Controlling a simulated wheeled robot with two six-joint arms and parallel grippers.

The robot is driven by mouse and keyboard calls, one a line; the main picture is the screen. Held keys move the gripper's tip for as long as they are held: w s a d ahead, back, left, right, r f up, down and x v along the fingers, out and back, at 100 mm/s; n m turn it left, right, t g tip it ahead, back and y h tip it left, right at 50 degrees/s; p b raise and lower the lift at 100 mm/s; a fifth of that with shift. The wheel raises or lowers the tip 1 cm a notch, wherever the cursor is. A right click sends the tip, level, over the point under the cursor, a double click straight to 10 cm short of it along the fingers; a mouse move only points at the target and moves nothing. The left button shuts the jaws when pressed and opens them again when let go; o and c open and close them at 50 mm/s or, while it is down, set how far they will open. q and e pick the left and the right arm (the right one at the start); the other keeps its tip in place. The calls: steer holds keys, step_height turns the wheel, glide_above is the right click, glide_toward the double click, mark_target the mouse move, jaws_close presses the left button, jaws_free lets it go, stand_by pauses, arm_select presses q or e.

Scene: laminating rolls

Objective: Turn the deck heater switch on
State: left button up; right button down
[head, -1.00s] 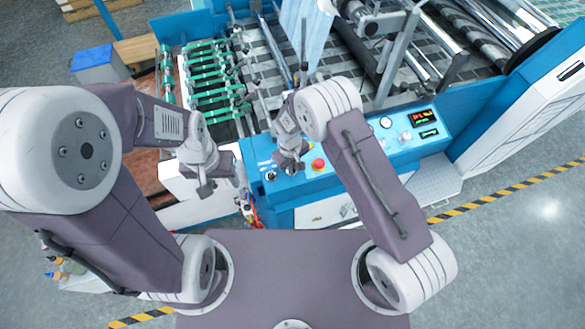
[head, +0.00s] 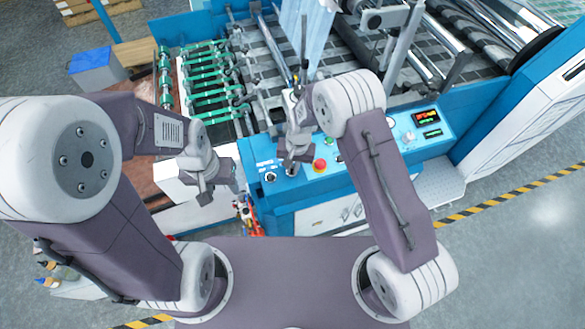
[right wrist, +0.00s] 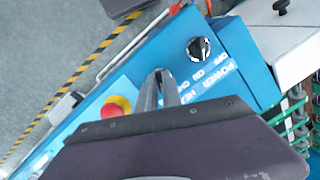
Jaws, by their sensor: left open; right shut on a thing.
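The blue control panel (head: 345,161) runs along the machine's front edge. My right gripper (head: 291,170) is down at the panel, between a black knob and the red button. In the right wrist view its fingers (right wrist: 160,76) are closed together at the panel beside a partly covered label reading "HE". They are shut on the heater switch, which the fingers and wrist hide, so its position cannot be read. My left gripper (head: 205,198) is open and empty, left of the panel and apart from it.
The black power knob (right wrist: 199,49) with its OFF and ON marks is close beside the right fingers. A red button (right wrist: 117,106) on a yellow base sits on their other side. Lit displays (head: 427,116) are further right. Green-barred feed rails (head: 208,85) lie behind.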

steer(key=shift+w+m, duration=0.1)
steer(key=shift+m, duration=0.3)
steer(key=c, duration=1.5)
jaws_free()
steer(key=shift+w+f, duration=0.1)
steer(key=shift+w, duration=0.05)
steer(key=r, duration=0.3)
steer(key=r+b, duration=0.1)
steer(key=r, duration=0.2)
steer(key=d+r, duration=0.1)
steer(key=r, duration=0.2)
